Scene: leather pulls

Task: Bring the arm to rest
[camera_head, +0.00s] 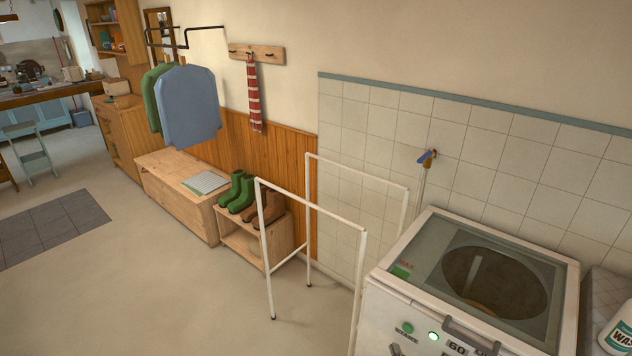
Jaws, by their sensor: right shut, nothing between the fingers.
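Neither of my arms nor grippers can be made out in the head view. A white washing machine (372,328) with a glass-topped lid (420,245) stands at the lower right, closest to me. A green light (433,336) shows on its front panel, beside a grey handle (470,334).
A white tube rack (312,211) stands left of the machine. A shoe bench (240,245) holds green boots (238,192) and brown boots. Jackets (190,105) hang from a black rail. A detergent bottle (619,335) is at the right edge. The floor (150,290) at lower left is clear.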

